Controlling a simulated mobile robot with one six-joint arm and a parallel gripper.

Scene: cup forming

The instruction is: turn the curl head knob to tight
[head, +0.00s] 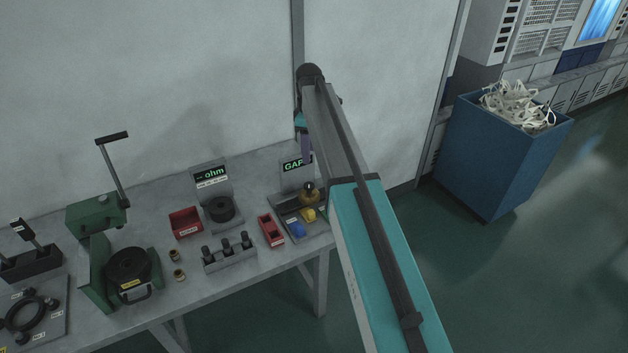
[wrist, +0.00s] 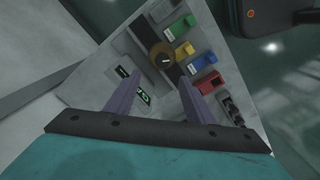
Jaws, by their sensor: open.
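A round brass knob (wrist: 160,56) with a dark centre and a pale mark sits on a small gauge station in the wrist view. It also shows in the head view (head: 309,193), beside the GAP display (head: 293,164). I cannot read a setting or a "tight" label on it, nor tell for certain that it is the curl head knob. My gripper (wrist: 159,75) is open and empty, its two purple fingers apart above the station and short of the knob. In the head view my gripper (head: 305,147) hangs in front of the wall, above the station.
Blue (head: 297,229) and yellow (head: 308,214) pieces sit close to the knob. A red bin (head: 271,231), a rack of black pegs (head: 229,253) and a green lever press (head: 97,212) share the bench. A blue waste bin (head: 495,160) stands on the floor at right.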

